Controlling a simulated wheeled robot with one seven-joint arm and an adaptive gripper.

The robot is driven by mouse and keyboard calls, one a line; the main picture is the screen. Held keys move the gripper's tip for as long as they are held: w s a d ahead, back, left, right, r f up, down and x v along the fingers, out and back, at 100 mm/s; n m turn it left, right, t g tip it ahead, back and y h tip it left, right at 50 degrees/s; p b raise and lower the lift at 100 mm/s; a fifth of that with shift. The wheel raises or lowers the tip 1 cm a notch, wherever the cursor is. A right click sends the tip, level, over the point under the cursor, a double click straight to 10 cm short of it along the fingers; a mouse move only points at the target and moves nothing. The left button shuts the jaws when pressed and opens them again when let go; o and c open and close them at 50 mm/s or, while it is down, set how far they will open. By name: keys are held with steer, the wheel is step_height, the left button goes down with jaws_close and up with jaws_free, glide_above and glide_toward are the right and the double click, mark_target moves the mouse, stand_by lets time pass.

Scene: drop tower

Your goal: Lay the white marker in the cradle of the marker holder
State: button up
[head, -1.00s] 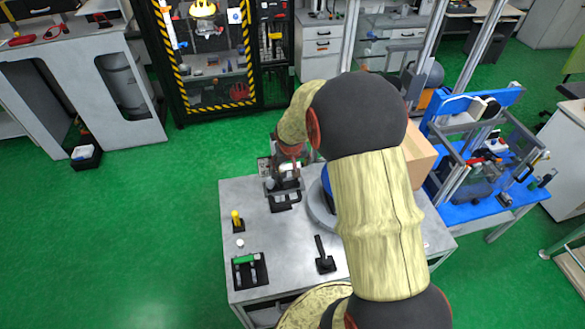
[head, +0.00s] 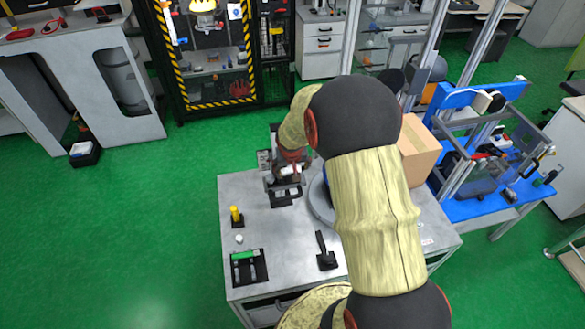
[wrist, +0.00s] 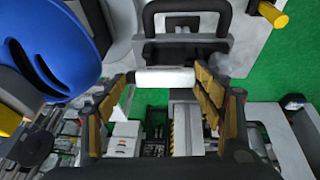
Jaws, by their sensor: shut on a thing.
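The white marker (wrist: 165,78) lies crosswise between the fingertips of my gripper (wrist: 163,79) in the wrist view. My gripper is shut on it, one finger at each end. A black U-shaped frame (wrist: 187,38), apparently the marker holder, sits just beyond the marker. It also shows in the head view (head: 286,198), on the grey table just in front of my gripper (head: 287,178). I cannot tell whether the marker touches it. My arm hides part of the table in the head view.
On the grey table (head: 240,187) stand a yellow-topped post (head: 236,214), a small white piece (head: 239,239), a black rack (head: 263,269) with a green cylinder (head: 244,255), and a black stand (head: 326,260). A blue object (wrist: 65,45) is close on the left in the wrist view. A cardboard box (head: 420,155) is at the right.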

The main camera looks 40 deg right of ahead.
steer(key=shift+f+b, duration=0.55)
steer(key=shift+b, duration=0.05)
stand_by(0.4)
steer(key=o, duration=1.1)
steer(key=shift+r, duration=0.1)
steer(key=shift+r+p, duration=2.05)
steer(key=shift+r, duration=1.45)
